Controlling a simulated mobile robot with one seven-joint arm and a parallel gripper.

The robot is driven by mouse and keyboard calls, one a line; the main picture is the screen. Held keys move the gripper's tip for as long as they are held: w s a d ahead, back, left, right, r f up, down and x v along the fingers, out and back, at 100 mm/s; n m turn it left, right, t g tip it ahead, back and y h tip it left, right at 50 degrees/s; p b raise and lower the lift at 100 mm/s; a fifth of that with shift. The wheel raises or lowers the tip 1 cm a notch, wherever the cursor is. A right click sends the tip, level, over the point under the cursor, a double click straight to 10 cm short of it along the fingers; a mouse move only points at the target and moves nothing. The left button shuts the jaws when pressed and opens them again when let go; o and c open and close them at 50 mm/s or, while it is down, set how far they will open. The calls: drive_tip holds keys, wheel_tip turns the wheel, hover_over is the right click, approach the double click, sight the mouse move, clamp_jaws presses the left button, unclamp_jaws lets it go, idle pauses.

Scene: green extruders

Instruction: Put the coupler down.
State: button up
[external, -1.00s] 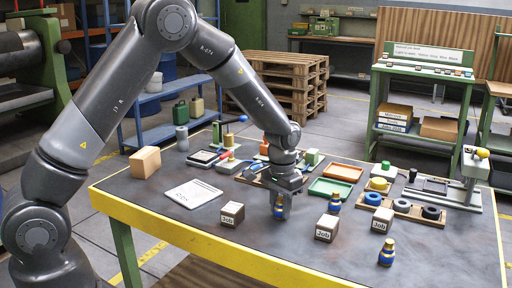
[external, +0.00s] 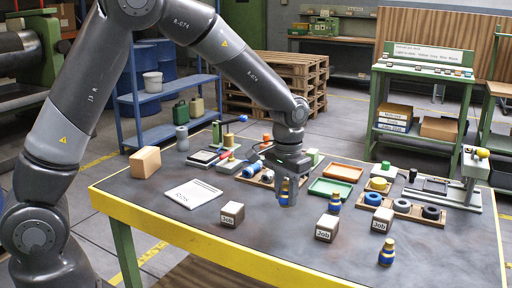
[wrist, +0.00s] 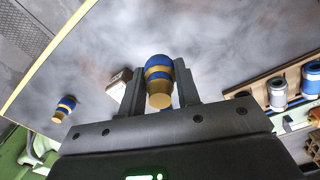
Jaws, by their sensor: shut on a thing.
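My gripper (external: 288,192) is over the middle of the dark table top (external: 300,240). In the wrist view, its two fingers (wrist: 160,95) are shut on a blue and gold coupler (wrist: 158,72). In the external view the fingers mostly hide this coupler, and its exact gap to the table cannot be told. Similar blue and gold pieces stand upright on the table: one right of my gripper (external: 334,203) and one near the front right (external: 386,254). One such piece also shows at the left in the wrist view (wrist: 65,108).
Job-labelled blocks (external: 232,214) stand around the front and middle. A wooden rack (external: 246,180) with blue and grey parts lies just behind my gripper. Green (external: 330,188) and orange (external: 342,172) trays and a rack of rings (external: 425,219) are to the right.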

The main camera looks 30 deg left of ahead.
sight(185, 193)
drive_tip(key=s+d+r, duration=0.3)
drive_tip(key=s, duration=0.1)
drive_tip(key=w+a+r+n, duration=0.1)
drive_tip(key=w+a+n, duration=0.1)
drive_tip(key=a, duration=0.9)
drive_tip(key=shift+a+n, duration=0.3)
drive_tip(key=shift+n, duration=0.5)
drive_tip(key=a+n, duration=0.1)
drive_tip(key=a, duration=0.3)
drive_tip(key=s+a+n, duration=0.1)
drive_tip(key=a+n, duration=0.1)
drive_tip(key=a, duration=0.3)
drive_tip(key=a+n, duration=0.2)
drive_tip(key=a, duration=0.3)
drive_tip(key=shift+s+a+r, duration=0.2)
drive_tip(key=shift+a, duration=0.05)
drive_tip(key=w+a+f, duration=0.1)
drive_tip(key=a+f, duration=0.1)
drive_tip(key=a, duration=0.1)
drive_tip(key=w+a+f, duration=0.2)
drive_tip(key=a, duration=0.2)
drive_tip(key=w+a+f, duration=0.1)
drive_tip(key=a+f, duration=0.1)
drive_tip(key=a, duration=0.1)
drive_tip(key=shift+w+a+f, duration=0.2)
drive_tip(key=shift+w+f, duration=0.1)
drive_tip(key=shift+f, duration=0.1)
drive_tip(key=shift+a+f, duration=0.15)
drive_tip(key=shift+f, duration=1.9)
drive_tip(key=shift+f, duration=0.15)
